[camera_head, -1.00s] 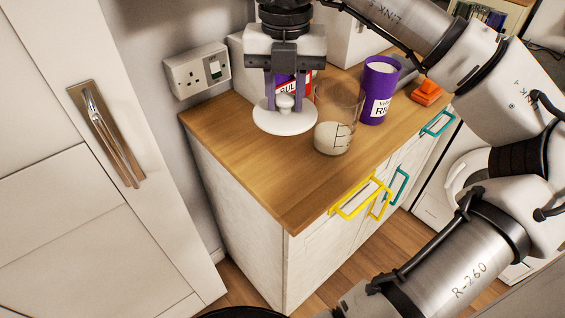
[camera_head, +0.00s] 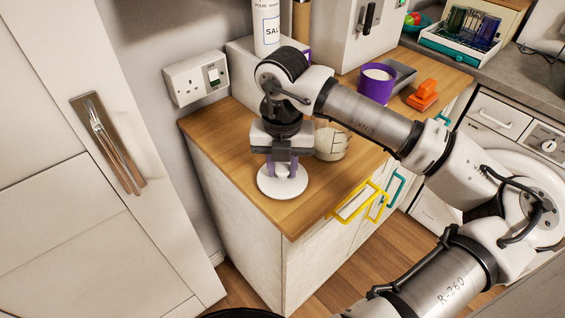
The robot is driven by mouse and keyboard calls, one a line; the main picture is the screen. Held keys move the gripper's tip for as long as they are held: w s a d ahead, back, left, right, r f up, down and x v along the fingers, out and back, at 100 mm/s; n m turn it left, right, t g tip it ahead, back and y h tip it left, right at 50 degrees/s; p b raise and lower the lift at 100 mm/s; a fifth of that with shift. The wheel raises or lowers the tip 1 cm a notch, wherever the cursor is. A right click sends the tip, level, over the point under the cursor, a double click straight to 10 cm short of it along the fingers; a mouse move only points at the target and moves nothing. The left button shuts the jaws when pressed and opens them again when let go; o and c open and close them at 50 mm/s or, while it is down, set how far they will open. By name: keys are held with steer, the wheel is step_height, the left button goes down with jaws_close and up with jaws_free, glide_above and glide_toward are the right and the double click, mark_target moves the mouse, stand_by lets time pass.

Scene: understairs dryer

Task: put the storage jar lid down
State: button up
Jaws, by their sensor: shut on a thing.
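The storage jar lid (camera_head: 283,187) is a white disc with a knob on top. It is at the left front part of the wooden worktop, low over it or on it; I cannot tell whether it touches. My gripper (camera_head: 284,172) points down and is shut on the lid's knob, its purple fingers partly hidden by the gripper body. A clear jar with white contents (camera_head: 331,145) stands behind and to the right of the lid, partly hidden by my arm.
A purple tub (camera_head: 376,86) and an orange object (camera_head: 424,94) stand farther back on the worktop (camera_head: 232,160). Bare wood lies left of the lid. Yellow handles (camera_head: 352,203) are on the front below the edge.

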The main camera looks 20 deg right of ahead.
mark_target(282, 168)
steer(key=shift+f, duration=0.15)
steer(key=o, duration=0.9)
steer(key=shift+o, duration=0.2)
step_height(282, 168, up, 12)
steer(key=b, duration=0.1)
steer(key=shift+r, duration=0.2)
